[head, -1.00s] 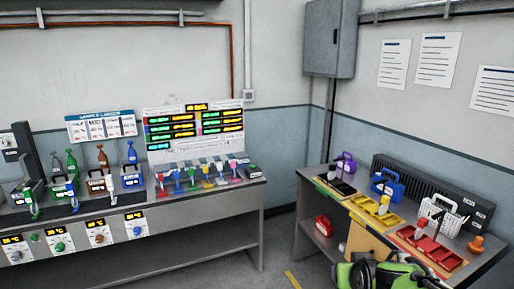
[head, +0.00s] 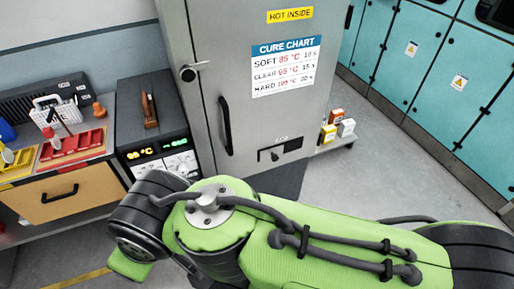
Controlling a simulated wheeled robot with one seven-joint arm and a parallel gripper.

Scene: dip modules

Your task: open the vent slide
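The vent slide (head: 281,150) is a small dark strip with a knob, low on the front of the grey oven cabinet (head: 262,118) in the head view. A small label sits above it, too small to read. The slide's exact position along its slot is hard to tell. My green arm crosses the bottom of the view, below and in front of the cabinet. My gripper does not show.
The cabinet carries a dark vertical handle (head: 225,125), a latch (head: 193,71) and a cure chart (head: 286,66). A control unit (head: 158,130) stands left of it, beside a bench with red and yellow trays. Small boxes (head: 338,128) stand to the right. Teal lockers (head: 420,62) line the right, with open floor before them.

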